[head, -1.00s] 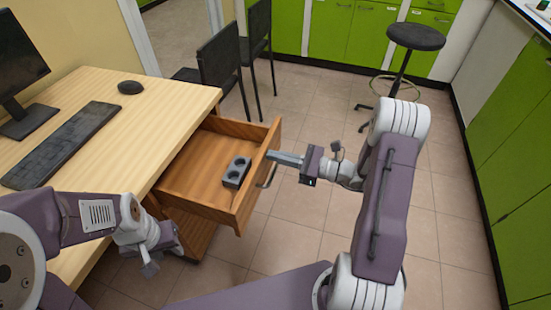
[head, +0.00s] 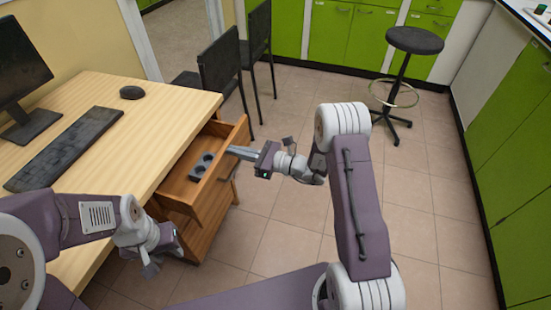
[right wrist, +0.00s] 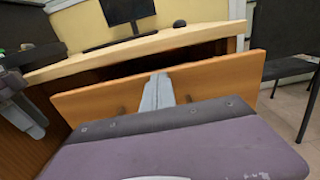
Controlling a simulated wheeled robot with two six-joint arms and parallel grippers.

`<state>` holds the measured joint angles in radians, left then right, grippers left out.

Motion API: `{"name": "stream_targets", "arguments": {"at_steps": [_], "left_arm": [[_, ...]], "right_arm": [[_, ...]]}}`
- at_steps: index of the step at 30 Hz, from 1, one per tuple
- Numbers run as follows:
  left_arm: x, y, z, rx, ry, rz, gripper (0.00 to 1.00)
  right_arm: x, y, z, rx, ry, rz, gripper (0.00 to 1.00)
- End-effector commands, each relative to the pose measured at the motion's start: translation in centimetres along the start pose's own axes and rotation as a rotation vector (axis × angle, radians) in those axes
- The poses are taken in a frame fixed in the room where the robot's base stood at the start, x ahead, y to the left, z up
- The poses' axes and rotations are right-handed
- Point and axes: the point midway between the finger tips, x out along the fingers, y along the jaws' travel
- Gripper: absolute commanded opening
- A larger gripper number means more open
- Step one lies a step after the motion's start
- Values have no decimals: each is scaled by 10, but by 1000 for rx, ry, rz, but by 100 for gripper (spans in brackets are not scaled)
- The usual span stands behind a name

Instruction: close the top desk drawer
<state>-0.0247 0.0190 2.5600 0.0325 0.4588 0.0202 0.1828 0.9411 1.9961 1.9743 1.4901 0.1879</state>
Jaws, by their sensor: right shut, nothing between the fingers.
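The top desk drawer (head: 215,180) is partly open, sticking out from under the wooden desk top. A dark grey block with round holes (head: 202,168) lies inside it. My right gripper (head: 232,151) is shut and empty, its fingertips at the top of the drawer front. In the right wrist view the shut fingers (right wrist: 157,92) lie against the drawer front (right wrist: 215,82), with a dark gap behind it under the desk top. My left gripper (head: 150,265) hangs low beside the desk's near side; its fingers are too small to read.
The desk (head: 150,110) carries a monitor (head: 20,70), a keyboard (head: 65,148) and a mouse (head: 132,92). Black chairs (head: 222,68) stand behind the desk and a round stool (head: 414,42) at the back right.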

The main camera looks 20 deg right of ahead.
Motion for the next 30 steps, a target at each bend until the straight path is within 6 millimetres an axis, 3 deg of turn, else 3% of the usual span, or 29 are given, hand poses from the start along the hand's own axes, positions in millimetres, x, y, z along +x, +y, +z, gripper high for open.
{"name": "stream_targets", "arguments": {"at_steps": [1,6,13,21,30], "left_arm": [[0,0,0,0,0,0,36],[4,0,0,0,0,0,36],[12,0,1,0,0,0,36],[16,0,2,0,0,0,36],[16,0,2,0,0,0,36]], "right_arm": [[17,2,0,-2,-1,7,0],[66,2,-2,-2,-1,5,0],[113,1,-2,-2,-1,3,0],[137,0,-1,0,0,0,0],[141,-1,2,-2,-4,-1,0]]}}
